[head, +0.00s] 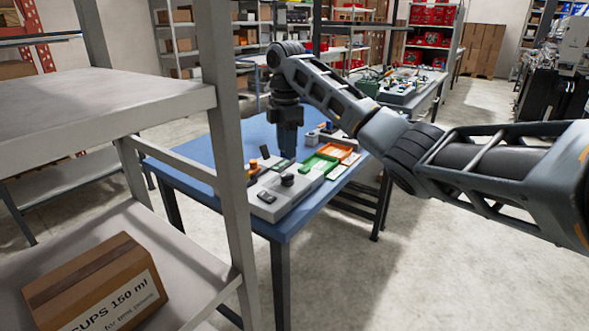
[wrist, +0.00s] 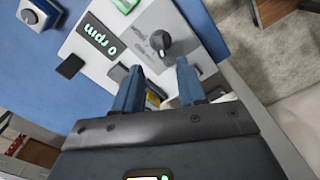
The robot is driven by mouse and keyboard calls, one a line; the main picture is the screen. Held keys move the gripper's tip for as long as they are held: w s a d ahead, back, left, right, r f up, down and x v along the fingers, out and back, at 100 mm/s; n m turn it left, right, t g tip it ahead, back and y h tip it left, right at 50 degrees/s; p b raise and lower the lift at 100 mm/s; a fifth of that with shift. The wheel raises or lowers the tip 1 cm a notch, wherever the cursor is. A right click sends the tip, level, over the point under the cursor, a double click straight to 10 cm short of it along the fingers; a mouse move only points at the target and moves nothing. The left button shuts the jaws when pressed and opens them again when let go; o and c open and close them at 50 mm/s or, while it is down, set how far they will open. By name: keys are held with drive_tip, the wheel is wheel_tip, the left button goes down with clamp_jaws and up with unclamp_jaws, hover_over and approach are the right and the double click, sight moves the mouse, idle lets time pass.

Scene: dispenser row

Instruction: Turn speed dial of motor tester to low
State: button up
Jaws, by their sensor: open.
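The motor tester is a light grey box (head: 268,206) on the near end of the blue table in the head view. Its panel (wrist: 190,27) fills the upper middle of the wrist view, with a dark display (wrist: 100,40) reading "0 rpm". The black speed dial (wrist: 160,41) is beside the display, and it also shows in the head view (head: 287,179). Which mark its pointer faces is too small to read. My gripper (wrist: 158,70) is open and empty. Its fingertips appear just short of the dial in the wrist view, and in the head view the gripper hangs above the tester.
The blue table (head: 190,150) also holds a green tray (head: 318,162), an orange tray (head: 342,150) and a small grey box with a knob (wrist: 37,16). A grey shelf (head: 110,100) with a cardboard box (head: 95,285) stands at the left, near the table.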

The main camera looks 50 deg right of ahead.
sight(287, 175)
drive_tip(key=shift+f+p, duration=0.35)
drive_tip(key=shift+f, duration=3.5)
clamp_jaws()
